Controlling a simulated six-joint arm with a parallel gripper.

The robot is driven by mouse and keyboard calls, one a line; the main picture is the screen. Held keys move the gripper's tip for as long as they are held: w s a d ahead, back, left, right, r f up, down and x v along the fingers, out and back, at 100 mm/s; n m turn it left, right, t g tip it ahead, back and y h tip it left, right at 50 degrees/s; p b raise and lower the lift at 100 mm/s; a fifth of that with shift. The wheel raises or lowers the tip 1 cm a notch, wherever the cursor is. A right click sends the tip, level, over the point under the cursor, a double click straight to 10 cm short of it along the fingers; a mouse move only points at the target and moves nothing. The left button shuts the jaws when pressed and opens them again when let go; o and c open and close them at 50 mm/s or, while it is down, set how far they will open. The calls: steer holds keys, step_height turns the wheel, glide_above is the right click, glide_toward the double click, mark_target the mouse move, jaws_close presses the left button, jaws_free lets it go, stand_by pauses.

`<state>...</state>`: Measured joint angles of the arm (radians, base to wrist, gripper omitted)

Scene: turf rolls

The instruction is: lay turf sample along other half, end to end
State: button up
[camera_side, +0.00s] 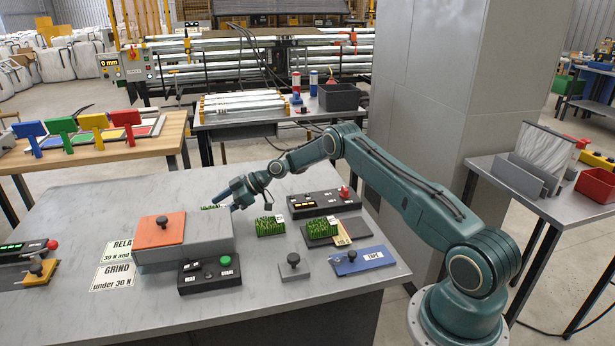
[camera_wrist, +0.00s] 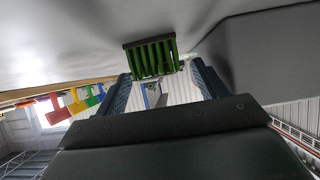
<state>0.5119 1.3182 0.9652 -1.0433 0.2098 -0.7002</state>
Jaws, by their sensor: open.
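A small green turf sample (camera_side: 212,207) lies on the grey table behind the orange-topped block, partly hidden by my gripper (camera_side: 226,200). In the wrist view the turf (camera_wrist: 152,58) shows just beyond my open fingertips (camera_wrist: 163,76); I cannot tell whether it is between them. A second turf sample (camera_side: 270,227) with a white tag stands on the table right of my gripper. A third tagged turf sample (camera_side: 318,227) lies on the back-left part of a dark plate (camera_side: 357,229). A yellowish strip (camera_side: 342,240) is at the plate's front.
A grey block with an orange top and knob (camera_side: 160,231) stands left of my gripper. A black button box (camera_side: 209,272), a knobbed grey plate (camera_side: 292,266) and a blue plate (camera_side: 358,261) line the front. A black panel (camera_side: 325,202) lies behind the turf.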

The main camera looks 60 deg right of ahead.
steer(key=shift+w+a+f, duration=0.25)
steer(key=shift+w+a, duration=0.05)
steer(key=shift+c, duration=0.2)
steer(key=c, duration=1.2)
steer(key=shift+o, duration=0.2)
steer(key=shift+r, duration=0.15)
step_height(320, 180, up, 20)
steer(key=shift+a, duration=0.1)
stand_by(0.4)
